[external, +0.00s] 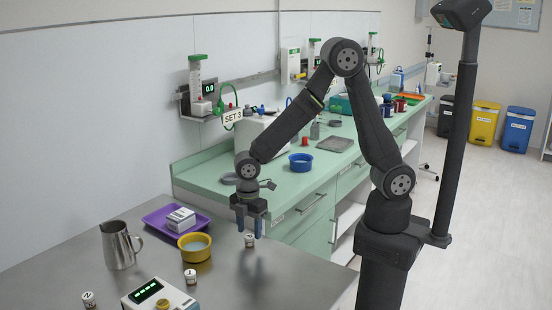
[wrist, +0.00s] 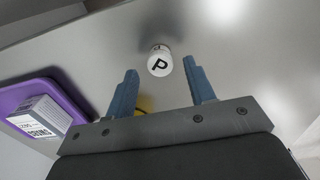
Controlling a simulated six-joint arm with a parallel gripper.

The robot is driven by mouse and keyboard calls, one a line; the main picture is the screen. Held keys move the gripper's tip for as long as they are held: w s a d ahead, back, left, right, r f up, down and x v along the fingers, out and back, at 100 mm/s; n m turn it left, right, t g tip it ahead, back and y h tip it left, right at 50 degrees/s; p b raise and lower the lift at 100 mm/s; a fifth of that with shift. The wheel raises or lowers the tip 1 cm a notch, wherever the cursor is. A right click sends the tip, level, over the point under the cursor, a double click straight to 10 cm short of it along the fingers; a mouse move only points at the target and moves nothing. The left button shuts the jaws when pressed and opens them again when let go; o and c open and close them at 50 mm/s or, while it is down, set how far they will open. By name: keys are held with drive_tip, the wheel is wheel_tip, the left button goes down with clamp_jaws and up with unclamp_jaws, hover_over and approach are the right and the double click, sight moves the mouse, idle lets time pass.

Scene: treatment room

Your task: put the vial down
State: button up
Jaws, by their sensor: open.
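A small white-capped vial marked P (wrist: 159,61) stands on the steel table, between the fingertips as the wrist view shows them. In the external view a vial (external: 249,241) stands just below my gripper (external: 249,228), seemingly the same one. My gripper is open, with its blue fingers pointing down, and holds nothing. It also shows in the wrist view (wrist: 161,70), with the fingers apart on either side of the vial. Two similar vials stand nearer the front, one (external: 190,277) by the yellow bowl and one (external: 88,299) at the lower left.
A yellow bowl (external: 195,254), a purple tray (external: 159,226) with a white box (external: 181,219), a metal jug (external: 119,246) and a device with a green display (external: 147,293) stand on the table. The table right of the vial is clear. A green counter (external: 215,177) lies behind.

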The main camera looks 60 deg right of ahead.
wheel_tip(320, 180, up, 14)
drive_tip(key=shift+w+d+r, duration=0.2)
drive_tip(key=shift+o, duration=0.5)
drive_tip(key=shift+r, duration=0.5)
hover_over(249, 237)
drive_tip(key=f, duration=1.3)
drive_tip(key=shift+w+f, duration=0.1)
drive_tip(key=shift+w, duration=0.2)
drive_tip(key=shift+s+d+f, duration=0.1)
drive_tip(key=shift+s+f, duration=0.05)
drive_tip(key=shift+f, duration=1.2)
drive_tip(key=shift+s+f, duration=0.15)
drive_tip(key=shift+f, duration=1.2)
